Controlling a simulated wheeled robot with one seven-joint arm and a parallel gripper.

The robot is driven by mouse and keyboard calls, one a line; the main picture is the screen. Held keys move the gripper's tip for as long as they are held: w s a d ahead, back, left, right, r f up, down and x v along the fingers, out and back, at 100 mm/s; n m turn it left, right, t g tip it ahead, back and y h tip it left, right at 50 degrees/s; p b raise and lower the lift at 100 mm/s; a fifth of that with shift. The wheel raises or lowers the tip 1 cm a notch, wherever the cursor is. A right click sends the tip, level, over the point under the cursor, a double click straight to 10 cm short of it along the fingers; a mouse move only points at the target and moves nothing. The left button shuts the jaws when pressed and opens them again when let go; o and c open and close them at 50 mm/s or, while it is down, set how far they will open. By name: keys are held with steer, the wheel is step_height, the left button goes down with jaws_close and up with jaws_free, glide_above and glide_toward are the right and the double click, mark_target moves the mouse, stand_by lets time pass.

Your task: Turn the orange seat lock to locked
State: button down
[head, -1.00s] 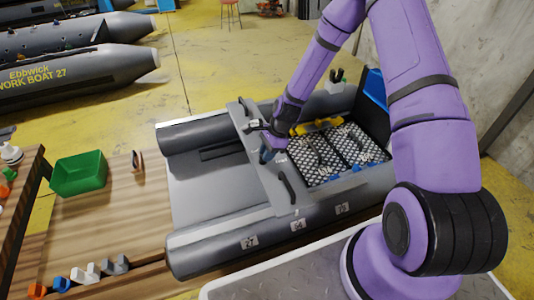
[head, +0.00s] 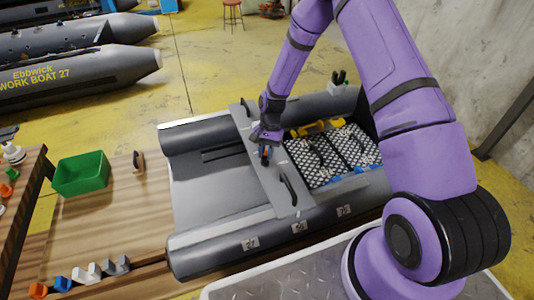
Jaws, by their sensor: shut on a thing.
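The grey seat board (head: 262,180) lies across the grey inflatable boat's (head: 210,253) tubes. My gripper (head: 265,156) points down at the middle of this board. It is shut on a small part there, of which a bit of orange shows between the fingers; this looks like the orange seat lock (head: 265,153). The fingers hide most of the lock, so I cannot tell which way it is turned. A dark handle (head: 289,187) sits on the board nearer to me.
Netted bays with yellow (head: 318,127) and blue parts lie right of the board. A green bin (head: 81,173) and several small clips stand on the wooden bench (head: 105,222) at left. The boat's left floor is clear. Another boat (head: 75,75) lies behind.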

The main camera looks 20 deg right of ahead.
steer(key=n, duration=0.1)
steer(key=n+h, duration=0.1)
steer(key=n, duration=0.2)
steer(key=shift+w+a+n+g+h, duration=0.2)
steer(key=shift+a+n+g+h, duration=0.1)
steer(key=shift+a+n+h, duration=0.15)
steer(key=shift+n+h, duration=0.45)
steer(key=shift+n, duration=0.8)
steer(key=c, duration=1)
jaws_free()
steer(key=shift+c, duration=0.2)
steer(key=shift+r, duration=0.1)
steer(key=v, duration=1)
steer(key=shift+w+r, duration=0.25)
steer(key=shift+w, duration=0.05)
